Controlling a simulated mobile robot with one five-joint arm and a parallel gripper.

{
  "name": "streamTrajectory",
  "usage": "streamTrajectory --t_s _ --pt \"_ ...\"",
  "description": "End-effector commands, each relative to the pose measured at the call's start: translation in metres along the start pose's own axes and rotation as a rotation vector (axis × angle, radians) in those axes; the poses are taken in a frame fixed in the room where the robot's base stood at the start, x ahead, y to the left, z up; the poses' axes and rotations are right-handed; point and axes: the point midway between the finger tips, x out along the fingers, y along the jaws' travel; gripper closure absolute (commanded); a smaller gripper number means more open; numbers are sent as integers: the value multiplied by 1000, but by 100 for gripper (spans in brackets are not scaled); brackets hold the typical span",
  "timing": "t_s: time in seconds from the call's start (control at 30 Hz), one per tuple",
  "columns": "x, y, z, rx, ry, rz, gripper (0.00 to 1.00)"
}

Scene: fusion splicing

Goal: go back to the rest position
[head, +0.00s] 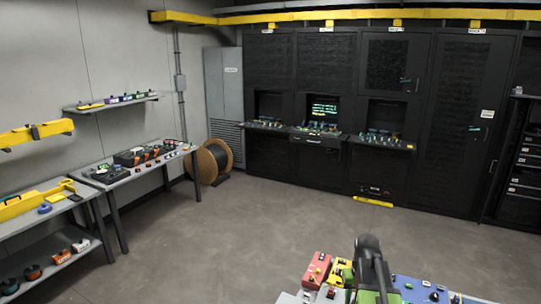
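My arm's dark end (370,262) shows at the bottom of the head view, right of centre. It stands over or in front of a cluttered work surface. I cannot make out the fingers of my gripper, so whether it is open or holds anything cannot be seen. A red box (317,270) and a yellow device (341,272) are to its left. A blue panel with small parts (425,291) is to its right. The lower part of this work surface is cut off by the picture's edge.
Black cabinets (400,90) with control shelves line the back wall. A cable drum (207,162) stands by a grey locker (222,85). Benches with tools (140,160) and a shelf (112,103) line the left wall. The middle floor (235,225) is clear.

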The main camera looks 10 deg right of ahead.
Motion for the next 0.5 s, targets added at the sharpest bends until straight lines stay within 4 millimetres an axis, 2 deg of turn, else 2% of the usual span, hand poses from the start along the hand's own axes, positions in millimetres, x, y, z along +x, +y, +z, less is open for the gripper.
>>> streamTrajectory --t_s 0.03,0.1,0.2,0.43,0.5 --pt "-1 -41 9 -43 4 -2 61" --pt "-1 -85 16 -87 9 -5 61" --pt "-2 -139 31 -142 15 -10 61" --pt "-5 -237 73 -252 28 -22 61" --pt "30 -231 73 -241 17 -19 61"
